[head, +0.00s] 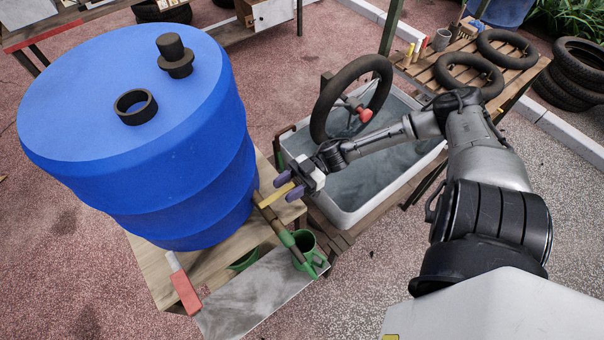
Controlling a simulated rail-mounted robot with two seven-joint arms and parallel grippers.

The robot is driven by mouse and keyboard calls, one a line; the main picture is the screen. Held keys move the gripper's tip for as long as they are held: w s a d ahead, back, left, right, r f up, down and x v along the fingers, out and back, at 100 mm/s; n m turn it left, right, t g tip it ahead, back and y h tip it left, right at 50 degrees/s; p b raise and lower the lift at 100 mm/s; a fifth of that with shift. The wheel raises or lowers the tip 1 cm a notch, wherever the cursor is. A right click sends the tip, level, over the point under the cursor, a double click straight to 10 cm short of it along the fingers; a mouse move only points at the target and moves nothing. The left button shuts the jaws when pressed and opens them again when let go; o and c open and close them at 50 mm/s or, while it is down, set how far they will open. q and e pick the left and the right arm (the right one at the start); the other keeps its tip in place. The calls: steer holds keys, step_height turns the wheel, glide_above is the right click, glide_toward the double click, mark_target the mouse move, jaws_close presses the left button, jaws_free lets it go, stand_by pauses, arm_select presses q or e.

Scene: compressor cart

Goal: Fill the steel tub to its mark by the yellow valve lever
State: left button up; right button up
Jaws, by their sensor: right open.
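The yellow valve lever (276,196) is on the brown tap pipe low on the right side of the blue barrel (222,160). My right gripper (287,186) is open at the lever's free end, its two purple fingertips on either side of it. I cannot tell whether they touch it. The steel tub (347,222) stands right of the barrel and has water in it. Its mark cannot be made out. A tyre tube with a red part stands over the tub. My left gripper is out of view.
A green watering can (308,246) is beside the tap's pipe, near a grey board (255,295). A red-handled brush (183,288) lies on the wooden stand. A slatted bench (465,75) with tubes stands behind the tub. Stacked tyres are at far right.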

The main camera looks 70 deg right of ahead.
steer(key=p+v, duration=0.2)
steer(key=v, duration=1.1)
stand_by(0.4)
